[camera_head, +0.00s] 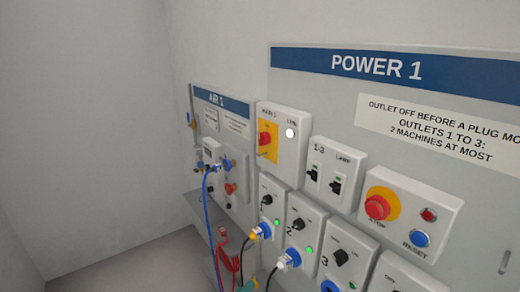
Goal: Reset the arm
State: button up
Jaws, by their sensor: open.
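Neither my arm nor my gripper shows in the head view. The view faces a grey POWER 1 panel (308,97) on the right and a smaller AIR 1 panel (239,182) further left.
The power panel carries a yellow-and-red main switch (265,139), a red stop button (377,207), a blue reset button (420,239) and several outlets, some with plugs and lit green lamps. A blue hose (208,225) and a red coiled hose (222,250) hang at the air panel. Floor shows at lower left.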

jog(key=s+d+f+n+y, duration=0.25)
jog(key=s+f+y, duration=0.25)
jog(key=s+f, duration=0.65)
jog(key=s+f+y, duration=0.3)
jog(key=s+f, duration=0.3)
jog(key=s, duration=0.3)
jog(key=s+d+r+m+t, duration=0.1)
jog(key=s+r+m, duration=0.2)
jog(key=s, duration=0.7)
jog(key=s+d+r+m+y, duration=0.1)
jog(key=s+r+m, duration=0.3)
jog(key=s+r, duration=0.4)
jog(key=shift+s+d+r+t, duration=0.35)
jog(key=shift+s+d, duration=0.25)
jog(key=shift+s, duration=0.55)
jog(key=c, duration=0.4)
jog(key=shift+w, duration=0.15)
